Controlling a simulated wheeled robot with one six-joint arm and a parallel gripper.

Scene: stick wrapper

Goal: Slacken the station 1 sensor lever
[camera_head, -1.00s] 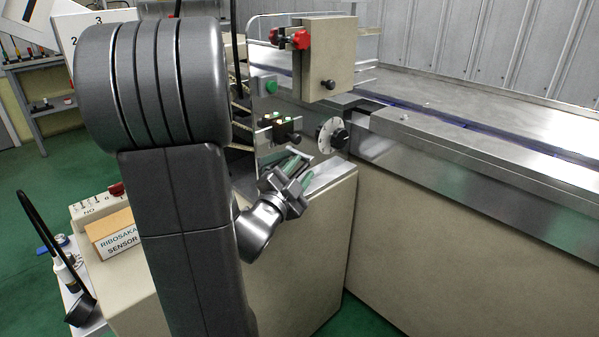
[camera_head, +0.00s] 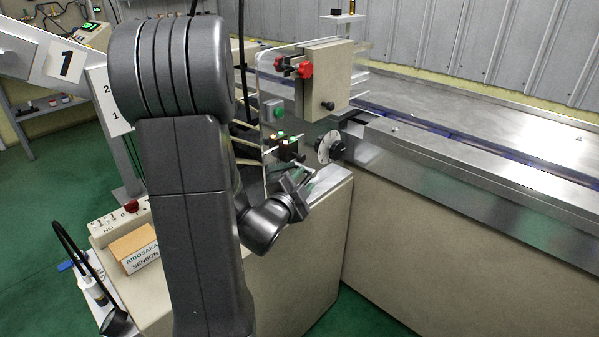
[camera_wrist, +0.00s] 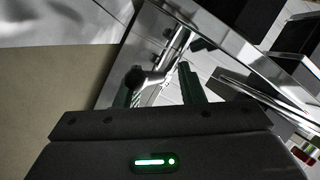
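In the wrist view a small metal lever or clamp handle (camera_wrist: 152,78) with a thin bright rod (camera_wrist: 178,42) stands on a shiny plate, at and between my fingertips. It looks like the sensor lever, but no label on it is readable. My gripper (camera_wrist: 162,84) is open, one dark green finger on each side of the lever's end; I cannot tell whether either finger touches it. In the head view my gripper (camera_head: 303,184) is low beside the machine's front ledge, below the black dial. There the lever is mostly hidden by my gripper.
A steel conveyor bed (camera_head: 450,150) runs right. A cardboard sensor box (camera_head: 136,248) is at lower left.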

